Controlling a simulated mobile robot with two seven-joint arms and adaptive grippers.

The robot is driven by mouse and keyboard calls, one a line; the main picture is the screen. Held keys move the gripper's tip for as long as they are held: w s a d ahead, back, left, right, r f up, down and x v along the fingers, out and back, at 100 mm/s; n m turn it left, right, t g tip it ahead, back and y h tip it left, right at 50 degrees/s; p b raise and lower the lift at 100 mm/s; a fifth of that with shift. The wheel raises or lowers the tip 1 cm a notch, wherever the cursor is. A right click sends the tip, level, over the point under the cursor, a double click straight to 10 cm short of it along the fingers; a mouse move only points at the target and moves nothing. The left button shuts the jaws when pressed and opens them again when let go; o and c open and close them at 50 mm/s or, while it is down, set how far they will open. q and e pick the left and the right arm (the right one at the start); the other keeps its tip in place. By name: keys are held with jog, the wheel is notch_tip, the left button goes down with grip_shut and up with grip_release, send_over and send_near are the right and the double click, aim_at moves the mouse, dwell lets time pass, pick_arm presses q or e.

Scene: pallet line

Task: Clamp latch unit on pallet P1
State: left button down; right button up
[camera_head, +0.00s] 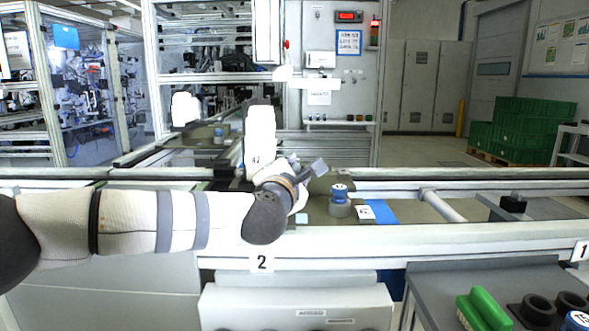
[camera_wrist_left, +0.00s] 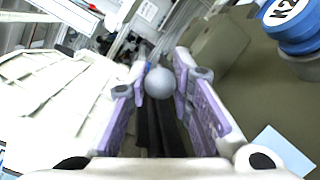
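My left gripper (camera_head: 302,178) is over the conveyor, reaching in from the left. In the left wrist view its two purple-padded fingers (camera_wrist_left: 160,72) stand apart. A grey ball knob (camera_wrist_left: 159,82) shows between the fingertips, with narrow gaps on both sides, so I see no contact. Dark bars run below it. A blue-capped grey cylinder (camera_head: 340,199) stands upright on the pallet (camera_head: 318,216), right of the gripper; the cap also shows at the top right of the left wrist view (camera_wrist_left: 293,22). The latch unit is largely hidden by my gripper. My right gripper is out of view.
The front rail (camera_head: 420,243) carries a "2" label (camera_head: 262,263).

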pick_arm(q)
jog(key=shift+d+r+n+y, duration=0.1)
jog(key=shift+d+n+y, duration=0.55)
jog(key=shift+y, duration=0.45)
jog(key=shift+w+d+n+y, duration=0.15)
jog(key=shift+d+n+y, duration=0.15)
jog(key=shift+n+y, duration=0.75)
jog(key=c, duration=1.4)
grip_release()
jog(key=s, duration=1.2)
jog(key=shift+d, duration=0.4)
